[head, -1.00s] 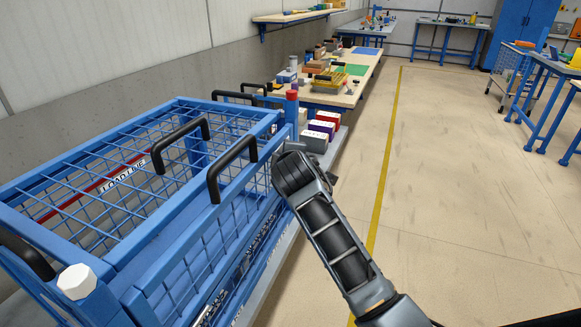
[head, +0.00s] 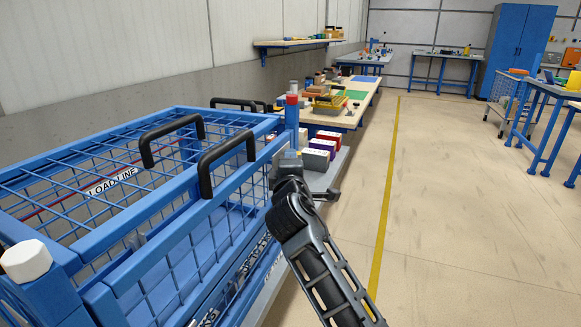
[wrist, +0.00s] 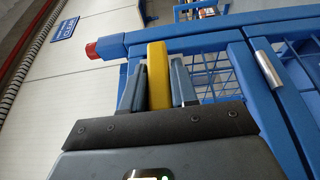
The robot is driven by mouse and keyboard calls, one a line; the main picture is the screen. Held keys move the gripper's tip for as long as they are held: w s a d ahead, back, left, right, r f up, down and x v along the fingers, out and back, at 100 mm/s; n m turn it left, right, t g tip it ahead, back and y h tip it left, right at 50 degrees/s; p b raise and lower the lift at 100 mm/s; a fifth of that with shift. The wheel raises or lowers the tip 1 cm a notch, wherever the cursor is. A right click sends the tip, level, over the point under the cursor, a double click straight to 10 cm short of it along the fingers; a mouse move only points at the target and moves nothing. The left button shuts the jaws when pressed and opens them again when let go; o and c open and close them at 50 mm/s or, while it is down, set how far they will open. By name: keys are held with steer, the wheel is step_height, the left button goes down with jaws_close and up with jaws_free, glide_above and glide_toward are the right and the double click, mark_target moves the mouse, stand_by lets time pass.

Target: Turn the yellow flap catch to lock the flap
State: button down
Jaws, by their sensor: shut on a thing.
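The yellow flap catch (wrist: 157,72) shows in the wrist view between the two fingers of my gripper (wrist: 157,88). The fingers are shut on it, one on each side. The catch stands against the blue frame bar of the cage (wrist: 215,35), near the bar's red-capped end. In the head view my gripper (head: 290,165) is at the far right corner of the blue mesh cage (head: 105,258), and the catch is hidden there. How far the catch is turned cannot be told.
Black handles (head: 228,157) stand up from the cage top. A red-capped post (head: 292,106) is at its far corner. Beyond it is a workbench (head: 350,112) with boxes and tools. The floor (head: 470,200) to the right is clear.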

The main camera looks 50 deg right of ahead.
steer(key=shift+a, duration=0.1)
steer(key=c, duration=1)
jaws_free()
steer(key=shift+o, duration=0.2)
steer(key=v, duration=0.7)
steer(key=shift+s+a, duration=0.2)
steer(key=shift+a, duration=0.05)
steer(key=shift+a, duration=0.1)
steer(key=s+a+f+m+t+y+p, duration=0.1)
steer(key=s+a+f+y+p, duration=0.1)
steer(key=s+a+f+y, duration=0.55)
steer(key=s+a+f+m+t+y+p, duration=0.15)
steer(key=s+a+f, duration=0.25)
steer(key=s+a, duration=0.6)
steer(key=s+a+r+m+y+p, duration=0.1)
steer(key=s+r+m+y, duration=0.1)
steer(key=s, duration=0.8)
steer(key=s+a+r+m+y+p, duration=0.1)
steer(key=s+r+m, duration=0.3)
steer(key=s, duration=0.7)
step_height(320, 180, up, 2)
steer(key=shift+s+a+r+y, duration=0.15)
steer(key=shift+a+y, duration=0.55)
steer(key=shift+a, duration=0.15)
